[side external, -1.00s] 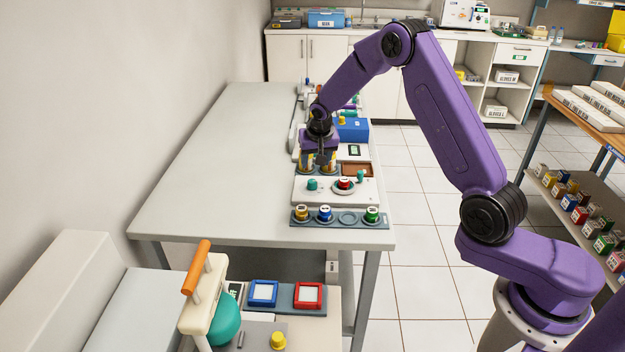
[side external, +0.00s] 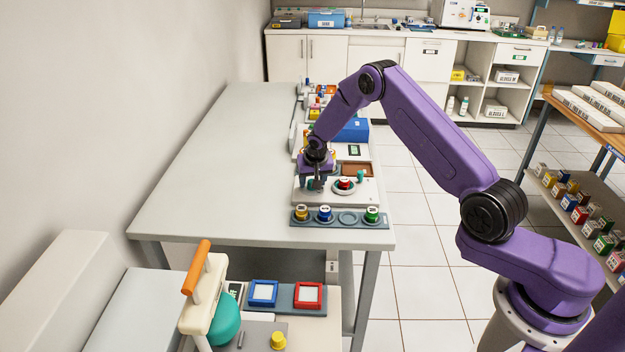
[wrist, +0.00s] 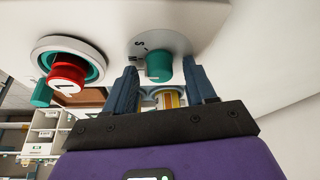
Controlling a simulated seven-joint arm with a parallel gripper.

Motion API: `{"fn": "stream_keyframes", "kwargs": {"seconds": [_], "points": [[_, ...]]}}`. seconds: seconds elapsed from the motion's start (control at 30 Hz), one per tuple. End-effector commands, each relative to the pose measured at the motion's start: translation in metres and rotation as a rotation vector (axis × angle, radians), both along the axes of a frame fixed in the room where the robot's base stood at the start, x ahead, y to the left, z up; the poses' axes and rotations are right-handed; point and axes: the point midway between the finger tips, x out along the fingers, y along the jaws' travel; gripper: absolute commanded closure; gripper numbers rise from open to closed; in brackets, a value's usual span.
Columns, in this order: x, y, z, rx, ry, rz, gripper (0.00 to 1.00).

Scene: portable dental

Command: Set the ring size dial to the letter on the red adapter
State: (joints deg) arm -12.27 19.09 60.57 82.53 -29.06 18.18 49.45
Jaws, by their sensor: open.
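The teal ring size dial (wrist: 158,66) stands on a round grey plate with printed marks, including an S, on the white device. In the wrist view it sits between the two fingertips of my gripper (wrist: 160,80), with a gap on each side. My gripper is open, low over the device (side external: 313,184), and hides the dial in the side view. The red adapter (wrist: 68,78) sits in a round teal-and-white seat to the left in the wrist view. Its white cap bears a dark letter that looks like an L. It also shows in the side view (side external: 344,183), right of my gripper.
A teal lever (side external: 360,176) rises beside the red adapter. A grey rack (side external: 300,222) in front holds yellow, blue and green adapters, with one empty place. A yellow-banded piece (wrist: 168,98) lies beyond the fingers. The left of the table (side external: 220,170) is clear.

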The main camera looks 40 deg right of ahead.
Motion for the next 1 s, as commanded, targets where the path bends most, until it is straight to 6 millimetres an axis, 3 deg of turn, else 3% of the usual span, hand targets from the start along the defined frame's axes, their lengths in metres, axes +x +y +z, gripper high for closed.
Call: {"fn": "stream_keyframes", "kwargs": {"seconds": [0.1,0.3,0.67,1.0], "points": [[0.0,0.0,0.0002,0.0,0.0,0.0,0.45],[-0.0001,0.0,0.0004,0.0,0.0,0.0,1.0],[-0.0003,-0.0006,0.0007,0.0,0.001,0.037,1.0],[-0.0012,-0.0022,0.0002,0.002,0.002,0.212,1.0]]}}
